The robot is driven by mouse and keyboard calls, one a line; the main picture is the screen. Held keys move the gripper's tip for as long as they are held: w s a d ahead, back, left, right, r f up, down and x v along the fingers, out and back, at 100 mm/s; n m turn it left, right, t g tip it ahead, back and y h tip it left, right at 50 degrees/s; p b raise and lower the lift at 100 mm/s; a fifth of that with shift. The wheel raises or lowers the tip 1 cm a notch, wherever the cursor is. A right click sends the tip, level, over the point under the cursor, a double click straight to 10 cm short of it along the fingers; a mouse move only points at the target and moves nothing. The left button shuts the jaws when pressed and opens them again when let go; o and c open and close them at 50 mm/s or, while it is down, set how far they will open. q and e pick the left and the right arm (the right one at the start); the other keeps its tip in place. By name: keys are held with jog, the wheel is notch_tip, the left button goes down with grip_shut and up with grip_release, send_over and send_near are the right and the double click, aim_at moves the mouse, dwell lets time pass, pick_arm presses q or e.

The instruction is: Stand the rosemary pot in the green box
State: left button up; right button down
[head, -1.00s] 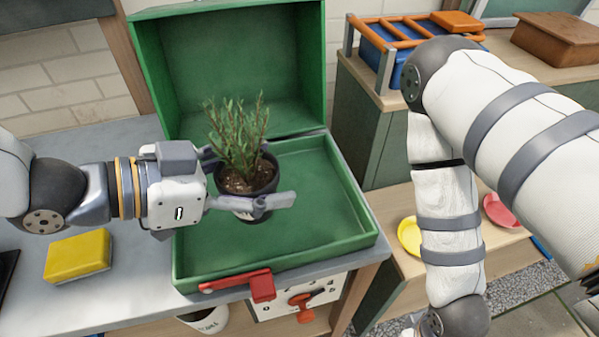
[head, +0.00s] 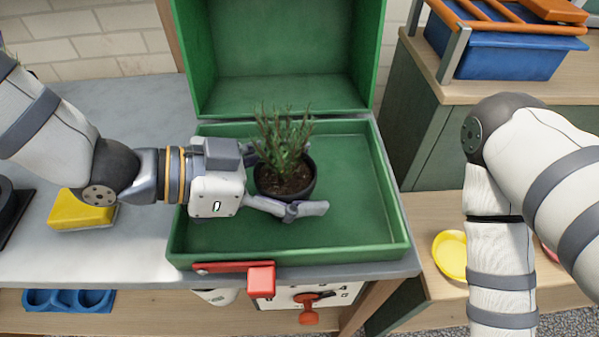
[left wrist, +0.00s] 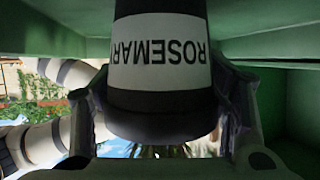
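My left gripper (head: 285,185) reaches in from the left and is shut on the pot, one finger in front and one behind. In the left wrist view the pot's white label (left wrist: 160,55) reads ROSEMARY upside down, between the fingers. The front finger hides the pot's lower part, so I cannot tell whether its base touches the box floor. My right gripper is out of view.
The box lid stands open behind. A red latch (head: 260,277) is on the box's front. A yellow sponge (head: 80,211) lies left on the grey bench (head: 120,245). A blue crate (head: 510,55) and yellow dish (head: 450,254) are at right. My right arm hangs at the right.

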pick_arm(q)
jog(key=shift+o, duration=0.9)
jog(key=shift+r, duration=0.1)
jog(key=shift+a+r, duration=0.1)
jog(key=shift+r, duration=0.15)
jog(key=p+v, duration=0.4)
jog(key=v, duration=0.7)
jog(key=shift+s+a, duration=0.15)
jog(key=shift+a, duration=0.2)
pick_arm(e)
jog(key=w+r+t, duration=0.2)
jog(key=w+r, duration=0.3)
